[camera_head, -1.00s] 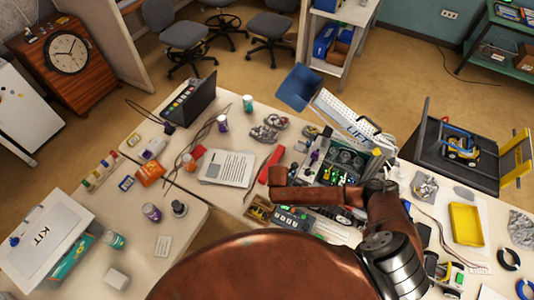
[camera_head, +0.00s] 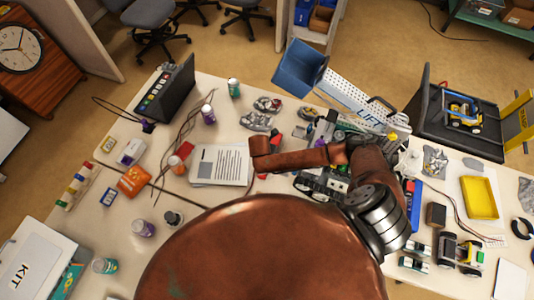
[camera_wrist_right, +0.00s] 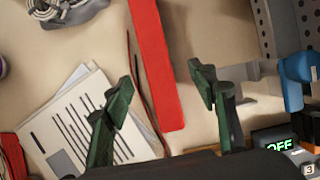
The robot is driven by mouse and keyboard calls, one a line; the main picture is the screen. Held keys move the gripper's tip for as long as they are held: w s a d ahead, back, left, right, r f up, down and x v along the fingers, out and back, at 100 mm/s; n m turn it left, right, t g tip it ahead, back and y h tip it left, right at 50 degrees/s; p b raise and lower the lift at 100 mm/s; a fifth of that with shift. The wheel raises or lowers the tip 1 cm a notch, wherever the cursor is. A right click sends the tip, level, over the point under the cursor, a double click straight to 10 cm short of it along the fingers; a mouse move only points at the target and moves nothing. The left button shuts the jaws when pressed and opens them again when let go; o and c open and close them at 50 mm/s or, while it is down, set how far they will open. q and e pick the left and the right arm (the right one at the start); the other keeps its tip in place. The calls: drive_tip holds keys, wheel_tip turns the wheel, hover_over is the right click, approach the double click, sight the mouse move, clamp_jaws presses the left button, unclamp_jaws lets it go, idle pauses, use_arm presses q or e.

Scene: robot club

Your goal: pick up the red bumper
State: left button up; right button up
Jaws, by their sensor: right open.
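The red bumper (camera_wrist_right: 160,65) is a long flat red bar lying on the pale table in the right wrist view. It runs from the top edge down to between my fingers. In the head view only a bit of the red bumper (camera_head: 276,141) shows past my copper right arm, which hides the rest. My right gripper (camera_wrist_right: 163,88) has dark green fingers spread apart, one on each side of the bar's lower end. Nothing is held, and I cannot tell the height above the bar. My left gripper is in neither current view.
Printed sheets (camera_wrist_right: 85,125) lie left of the bar. A perforated grey panel (camera_head: 345,105) and a blue bin (camera_head: 299,68) stand behind the arm. A yellow tray (camera_head: 480,197) lies at the right. Small parts crowd the table.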

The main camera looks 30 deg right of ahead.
drive_tip(key=shift+w+f+b, duration=0.3)
drive_tip(key=shift+f+b, duration=0.1)
drive_tip(key=shift+f, duration=0.35)
drive_tip(key=shift+w+f, duration=0.2)
drive_tip(key=shift+x, duration=1.15)
drive_tip(key=x, duration=0.4)
drive_tip(key=shift+w+d, duration=0.25)
drive_tip(key=shift+d, duration=0.1)
drive_tip(key=shift+w+d+f, duration=0.1)
drive_tip(key=shift+d+f, duration=0.05)
drive_tip(key=shift+f, duration=0.3)
use_arm(q)
drive_tip(key=shift+w+d+f, duration=0.1)
drive_tip(key=shift+w+f, duration=0.6)
use_arm(e)
drive_tip(key=shift+c, duration=0.5)
drive_tip(key=c, duration=1.3)
